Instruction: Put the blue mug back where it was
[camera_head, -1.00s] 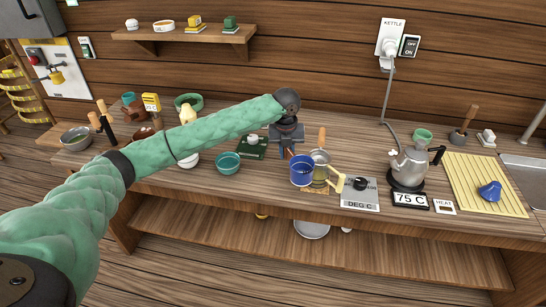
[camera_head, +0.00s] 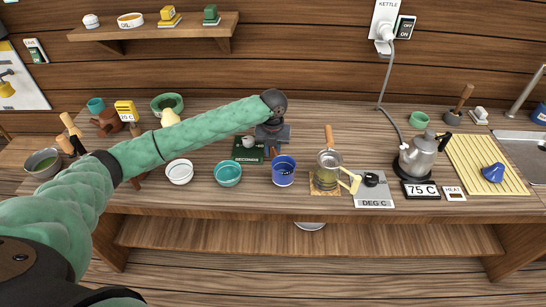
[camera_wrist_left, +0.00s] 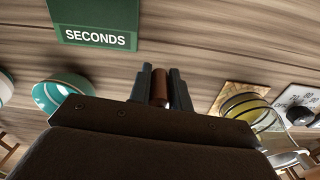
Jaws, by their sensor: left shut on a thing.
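The blue mug (camera_head: 283,172) is upright near the front of the counter, between the teal bowl (camera_head: 228,174) and the glass jug (camera_head: 325,178). I cannot tell whether its base touches the counter. My left gripper (camera_head: 273,151) points down just behind the mug. In the left wrist view my left gripper (camera_wrist_left: 161,88) is shut on a brown handle (camera_wrist_left: 161,90), which appears to be the mug's. The mug's body is hidden there. My right gripper is not in view.
The green SECONDS timer (camera_head: 248,149) is close behind and left of the mug. A pan with a wooden handle (camera_head: 329,137) rests on the jug. The DEG C plate (camera_head: 374,190) and kettle (camera_head: 418,157) stand farther right. A white bowl (camera_head: 179,172) is left of the teal bowl.

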